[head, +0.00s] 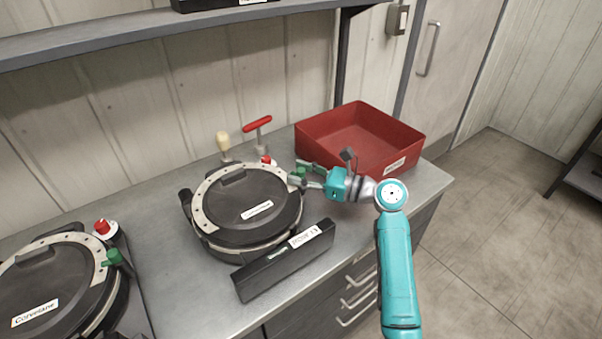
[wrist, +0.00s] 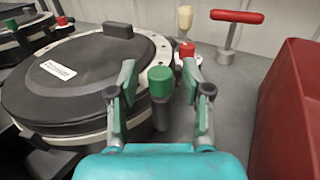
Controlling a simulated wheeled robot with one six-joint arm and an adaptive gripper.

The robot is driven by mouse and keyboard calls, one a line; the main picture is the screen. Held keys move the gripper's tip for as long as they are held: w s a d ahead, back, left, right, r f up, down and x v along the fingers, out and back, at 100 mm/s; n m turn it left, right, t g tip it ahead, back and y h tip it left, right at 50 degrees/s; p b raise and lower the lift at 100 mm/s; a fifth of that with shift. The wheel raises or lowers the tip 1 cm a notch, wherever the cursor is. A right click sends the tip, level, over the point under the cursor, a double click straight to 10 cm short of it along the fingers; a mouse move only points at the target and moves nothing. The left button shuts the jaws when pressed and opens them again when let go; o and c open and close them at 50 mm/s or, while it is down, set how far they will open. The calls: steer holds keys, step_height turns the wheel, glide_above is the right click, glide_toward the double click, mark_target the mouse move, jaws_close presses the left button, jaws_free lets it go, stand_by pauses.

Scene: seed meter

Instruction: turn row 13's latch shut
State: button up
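The near seed meter (head: 250,210) is a round black lidded unit with a pale drilled rim, on the bench. A black box with a white label that seems to read row 13 (head: 304,237) stands in front of it. A green-capped knob (wrist: 160,82), which seems to be its latch, stands upright at the meter's rim. My gripper (wrist: 157,72) is open, with one finger on each side of the green knob and visible gaps. In the head view my gripper (head: 305,178) reaches in from the right. A red knob (head: 268,160) sits farther along the rim.
A red tray (head: 395,146) stands just right of my gripper. A red T-handle (head: 257,124) and a cream-handled tool (head: 223,141) stand behind the meter. A second meter (head: 48,290) is at the left. A shelf (head: 150,34) overhangs the back.

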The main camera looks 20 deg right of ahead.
steer(key=v, duration=1.2)
